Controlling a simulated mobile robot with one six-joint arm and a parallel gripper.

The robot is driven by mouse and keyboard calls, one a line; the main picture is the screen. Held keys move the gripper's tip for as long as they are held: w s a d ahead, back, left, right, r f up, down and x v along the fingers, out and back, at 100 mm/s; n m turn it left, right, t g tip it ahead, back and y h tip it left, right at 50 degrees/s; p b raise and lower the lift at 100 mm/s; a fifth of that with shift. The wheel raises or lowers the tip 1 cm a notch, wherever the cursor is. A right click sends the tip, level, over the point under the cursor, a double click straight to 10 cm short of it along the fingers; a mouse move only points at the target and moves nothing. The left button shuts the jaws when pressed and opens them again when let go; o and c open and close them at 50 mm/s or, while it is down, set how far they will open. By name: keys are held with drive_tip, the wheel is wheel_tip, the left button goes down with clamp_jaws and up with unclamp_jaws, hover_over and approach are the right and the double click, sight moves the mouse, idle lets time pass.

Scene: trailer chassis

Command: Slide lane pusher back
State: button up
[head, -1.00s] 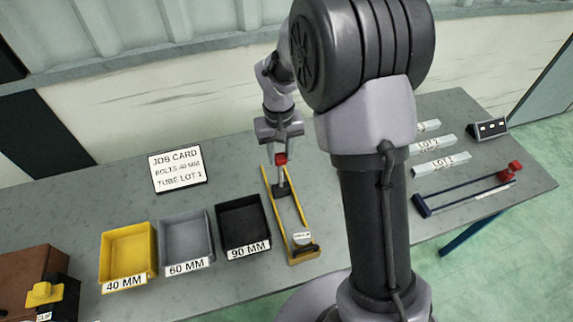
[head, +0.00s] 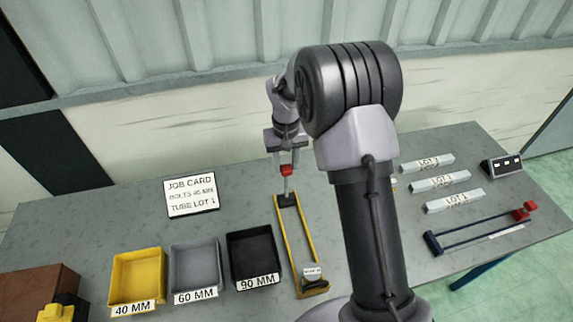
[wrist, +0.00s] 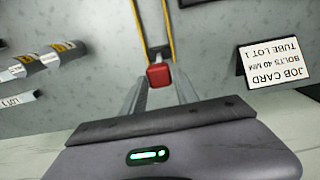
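The lane (head: 305,240) is a long yellow-railed frame on the bench, with a small label at its near end. The lane pusher is a dark block (head: 286,201) with a grey stem and a red knob (head: 286,170), and it sits at the far end of the lane. My gripper (head: 286,160) is over that far end, pointing down. In the wrist view the red knob (wrist: 158,75) is between the two fingertips, which appear closed on it. The yellow rails (wrist: 138,20) run away beyond the knob. Contact faces are partly hidden.
Yellow (head: 137,280), grey (head: 195,268) and black (head: 253,257) bins stand left of the lane. A job card (head: 191,195) lies behind them. Labelled lot pieces (head: 440,182) and a blue fixture (head: 475,230) are on the right. The bench behind the lane is clear.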

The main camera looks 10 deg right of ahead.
drive_tip(key=shift+o, duration=1.2)
drive_tip(key=shift+f, duration=0.1)
wheel_tip(320, 180, up, 17)
drive_tip(key=p, duration=0.4)
drive_tip(key=shift+r, duration=0.2)
drive_tip(key=shift+s, duration=0.15)
drive_tip(key=s+a+f+m+t+y+b, duration=0.1)
drive_tip(key=s+t+b, duration=0.1)
drive_tip(key=s+b, duration=0.65)
drive_tip(key=s+a+f+m+t+b, duration=0.15)
drive_tip(key=s+b, duration=0.35)
drive_tip(key=s, duration=0.7)
drive_tip(key=s+a+f+m+t+y+b, duration=0.1)
drive_tip(key=s+f+m+t+b, duration=0.1)
drive_tip(key=s+f, duration=0.4)
drive_tip(key=s+b, duration=0.1)
drive_tip(key=s, duration=0.1)
drive_tip(key=shift+s+a, duration=0.2)
drive_tip(key=shift+s, duration=0.2)
